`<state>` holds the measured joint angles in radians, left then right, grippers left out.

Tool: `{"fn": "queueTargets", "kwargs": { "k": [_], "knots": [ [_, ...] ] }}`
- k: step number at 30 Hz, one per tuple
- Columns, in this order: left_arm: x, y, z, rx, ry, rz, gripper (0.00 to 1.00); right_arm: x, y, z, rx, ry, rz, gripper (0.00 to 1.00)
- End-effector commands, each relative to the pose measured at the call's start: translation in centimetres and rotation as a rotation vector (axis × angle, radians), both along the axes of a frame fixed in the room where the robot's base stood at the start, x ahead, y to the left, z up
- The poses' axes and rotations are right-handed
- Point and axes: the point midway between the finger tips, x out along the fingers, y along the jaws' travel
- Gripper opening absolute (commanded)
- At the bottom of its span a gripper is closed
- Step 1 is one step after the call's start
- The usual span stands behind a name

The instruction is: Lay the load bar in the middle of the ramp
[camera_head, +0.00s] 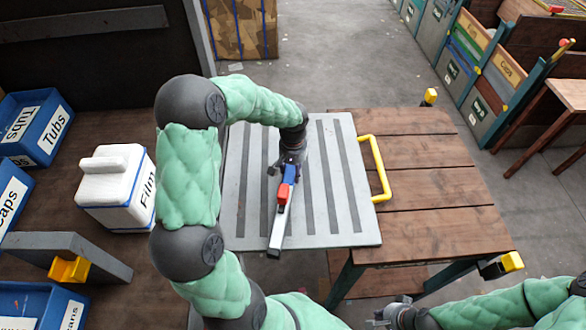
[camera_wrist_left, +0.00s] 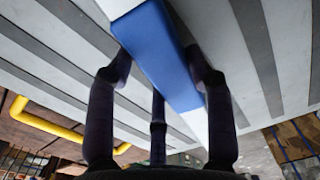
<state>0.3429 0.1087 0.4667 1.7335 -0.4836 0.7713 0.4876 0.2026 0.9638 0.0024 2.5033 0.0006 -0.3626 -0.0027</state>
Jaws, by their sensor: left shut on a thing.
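The load bar (camera_head: 280,222) is a long pale metal bar with a dark end, a red block and a blue middle section. My left gripper (camera_head: 289,168) is shut on its blue section, which shows between the fingers in the left wrist view (camera_wrist_left: 158,55). The ramp (camera_head: 345,220) is a grey board with dark lengthwise strips and a yellow handle on its right side. The bar is over the ramp's middle area, slightly slanted; its near end reaches the ramp's front edge. I cannot tell whether it touches the surface. My right gripper (camera_head: 388,314) is low at the bottom, its fingers unclear.
A brown plank table (camera_head: 430,190) stands right of the ramp. At left, a white box marked Film (camera_head: 112,190) and blue bins, one marked Tubs (camera_head: 35,125), sit on a dark bench. Crates (camera_head: 470,60) stand at the top right. Most of the plank table is clear.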

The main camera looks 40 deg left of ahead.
Motion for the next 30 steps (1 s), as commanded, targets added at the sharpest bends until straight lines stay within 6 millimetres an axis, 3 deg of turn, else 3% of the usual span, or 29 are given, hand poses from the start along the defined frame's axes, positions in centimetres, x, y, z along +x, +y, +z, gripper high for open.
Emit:
{"fn": "queueTargets", "kwargs": {
  "k": [19,20,22,23,30],
  "knots": [
    [0.2,0.1,-1.2,0.002,-0.006,0.001,0.0,0.0,0.0,-1.1,0.0,0.0,0.0,0.0],
    [0.2,0.1,-1.2,0.002,-0.006,0.001,0.56,0.0,0.0,-1.1,0.0,0.0,0.0,0.0],
    [0.2,0.1,-1.2,0.001,-0.005,0.001,0.76,0.0,0.0,-1.0,0.0,0.0,0.0,0.0],
    [0.1,0.1,-1.2,0.001,-0.005,0.001,0.81,0.0,0.0,-1.0,0.0,0.0,0.0,0.0],
    [0.1,0.0,-1.3,0.001,-0.002,0.0,0.81,0.0,0.0,-1.0,0.0,0.0,0.0,0.0]
  ]
}}
